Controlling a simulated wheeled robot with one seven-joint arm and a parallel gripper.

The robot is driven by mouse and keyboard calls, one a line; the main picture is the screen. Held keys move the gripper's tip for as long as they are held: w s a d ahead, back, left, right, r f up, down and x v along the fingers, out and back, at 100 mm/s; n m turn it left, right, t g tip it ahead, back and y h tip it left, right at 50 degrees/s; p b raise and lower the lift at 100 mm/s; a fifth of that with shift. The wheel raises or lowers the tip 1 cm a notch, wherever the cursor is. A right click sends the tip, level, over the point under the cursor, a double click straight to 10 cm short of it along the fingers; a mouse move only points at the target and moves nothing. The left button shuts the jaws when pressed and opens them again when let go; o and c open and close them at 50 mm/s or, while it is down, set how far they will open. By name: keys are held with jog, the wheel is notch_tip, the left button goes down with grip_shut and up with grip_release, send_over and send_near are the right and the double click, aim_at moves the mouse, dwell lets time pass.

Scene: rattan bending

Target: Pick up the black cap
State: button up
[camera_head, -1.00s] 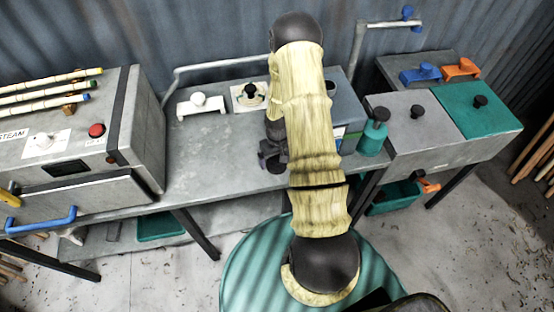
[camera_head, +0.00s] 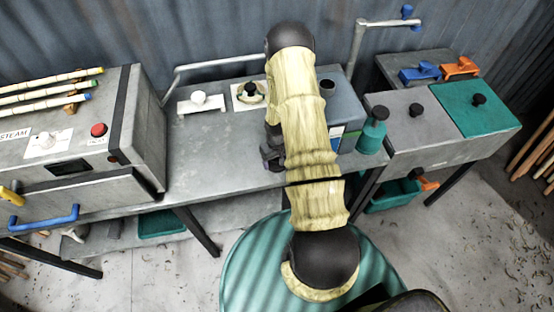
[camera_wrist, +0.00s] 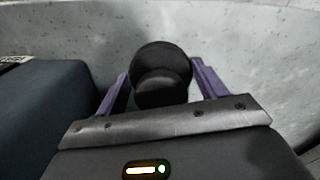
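In the wrist view, a rounded black cap (camera_wrist: 160,60) with a smaller round part nearer the camera sits between the two purple fingers of my gripper (camera_wrist: 160,78). The fingers stand apart on either side of the cap, at or very near its edges. Whether they press on it cannot be told. In the head view my gripper (camera_head: 270,160) is low over the middle bench, left of the blue-grey box, largely hidden by my arm. The cap cannot be made out there.
The blue-grey box (camera_head: 345,105) with a dark round opening on top stands close beside my gripper. A green bottle (camera_head: 372,135) is right of it. A white-knobbed plate (camera_head: 201,102) and a black-knobbed plate (camera_head: 249,95) lie behind. A steam box (camera_head: 70,150) fills the left.

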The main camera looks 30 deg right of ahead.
jog(key=c, duration=0.4)
jog(key=shift+o, duration=0.2)
jog(key=shift+r, duration=0.1)
notch_tip(320, 180, up, 10)
jog(key=b, duration=0.3)
dwell(0.4)
jog(key=a+r+n+p, duration=0.3)
jog(key=a+r+n, duration=0.2)
jog(key=a+r, duration=0.6)
jog(key=a+r+n+p, duration=0.3)
jog(key=a+r+n, duration=0.2)
jog(key=a+r, duration=0.5)
jog(key=a, duration=0.5)
jog(key=shift+a+r, duration=0.35)
jog(key=shift+a, duration=0.05)
jog(key=shift+w, duration=0.1)
